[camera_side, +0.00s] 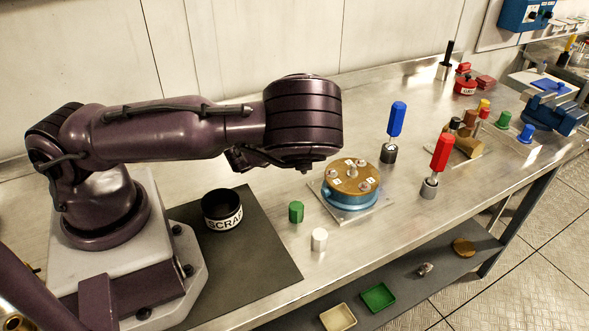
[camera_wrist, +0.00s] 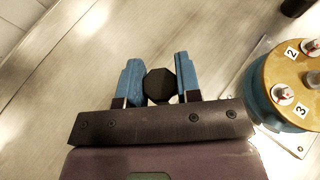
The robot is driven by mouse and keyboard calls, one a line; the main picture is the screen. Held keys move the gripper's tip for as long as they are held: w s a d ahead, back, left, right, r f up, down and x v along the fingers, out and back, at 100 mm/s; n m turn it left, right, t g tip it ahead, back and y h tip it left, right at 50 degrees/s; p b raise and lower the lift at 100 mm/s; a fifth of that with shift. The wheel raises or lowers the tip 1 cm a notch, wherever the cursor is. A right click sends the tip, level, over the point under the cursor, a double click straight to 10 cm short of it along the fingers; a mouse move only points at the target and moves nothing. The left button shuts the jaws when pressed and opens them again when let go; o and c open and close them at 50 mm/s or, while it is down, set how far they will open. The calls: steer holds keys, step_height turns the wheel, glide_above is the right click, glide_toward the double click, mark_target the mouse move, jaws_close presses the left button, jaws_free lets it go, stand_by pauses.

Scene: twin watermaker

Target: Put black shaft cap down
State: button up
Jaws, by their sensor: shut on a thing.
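The black shaft cap (camera_wrist: 159,84) is dark and six-sided, seen from its end in the wrist view. My gripper (camera_wrist: 159,80) has its two blue fingers shut on it, one on each side. Bare bench metal shows around the fingers; I cannot tell how far the cap is above it. In the side view my forearm and wrist hide the gripper and the cap. The blue pump housing with a brass top (camera_side: 351,184) stands right of my wrist, and its edge (camera_wrist: 258,95) shows at the right of the wrist view, apart from the gripper.
A green cap (camera_side: 296,212) and a white cap (camera_side: 319,239) stand near the front. A black SCRAP bin (camera_side: 222,210) sits on a dark mat (camera_side: 265,245). Blue-handled (camera_side: 397,120) and red-handled (camera_side: 441,153) tools stand right.

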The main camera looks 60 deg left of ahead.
mark_target(276, 176)
steer(key=shift+f, duration=3.9)
steer(key=o, duration=1)
steer(key=shift+f, duration=0.15)
steer(key=shift+s+d+r, duration=0.15)
steer(key=shift+d+r, duration=0.05)
steer(key=shift+r, duration=0.05)
steer(key=v, duration=1)
steer(key=shift+d+r, duration=0.1)
steer(key=shift+d, duration=0.15)
steer(key=shift+o, duration=0.3)
steer(key=shift+s+d+r, duration=0.25)
steer(key=shift+s+d, duration=0.05)
steer(key=shift+s, duration=0.15)
